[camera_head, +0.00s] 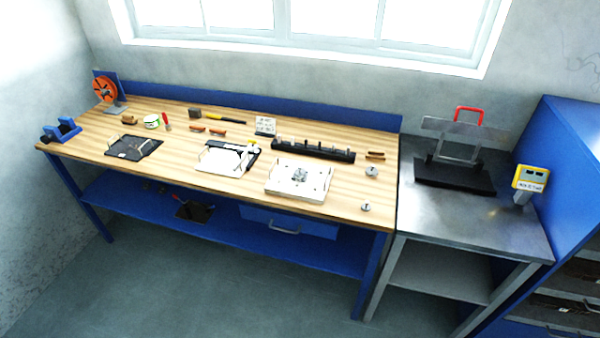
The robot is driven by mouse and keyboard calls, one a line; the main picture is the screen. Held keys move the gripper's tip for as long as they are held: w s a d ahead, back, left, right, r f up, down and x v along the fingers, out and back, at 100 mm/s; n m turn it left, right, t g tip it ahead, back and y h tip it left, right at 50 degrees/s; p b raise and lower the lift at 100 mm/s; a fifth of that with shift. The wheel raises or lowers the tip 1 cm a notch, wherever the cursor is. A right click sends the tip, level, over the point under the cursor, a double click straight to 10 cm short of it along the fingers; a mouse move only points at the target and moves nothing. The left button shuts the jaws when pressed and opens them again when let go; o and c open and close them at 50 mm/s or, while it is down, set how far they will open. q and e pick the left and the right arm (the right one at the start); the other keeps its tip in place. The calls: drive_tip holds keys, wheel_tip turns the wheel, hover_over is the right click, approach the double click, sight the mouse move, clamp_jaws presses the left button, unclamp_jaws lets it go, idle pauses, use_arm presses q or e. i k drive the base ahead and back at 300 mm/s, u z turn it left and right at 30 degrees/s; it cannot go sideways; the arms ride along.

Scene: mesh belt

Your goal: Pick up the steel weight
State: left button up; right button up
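Two small round steel pieces that look like weights are on the wooden workbench (340,215) near its right end. One steel weight (371,171) is farther back, right of a black rack. The other steel weight (365,207) is nearer the front edge, right of a white plate. Both are small in the view, and I cannot tell which one is meant. Nothing touches either one. Neither of my grippers shows in this view.
A white fixture plate (299,180) and a long black rack (312,149) are left of the weights. A steel table (450,212) adjoins on the right, bearing a black-based stand (455,178) and a yellow display unit (530,178). The floor in front is clear.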

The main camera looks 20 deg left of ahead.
sight(300, 171)
drive_tip(key=u, duration=0.45)
drive_tip(key=k, duration=0.6)
drive_tip(key=u, duration=1.3)
drive_tip(key=i, duration=1.75)
drive_tip(key=z, duration=0.2)
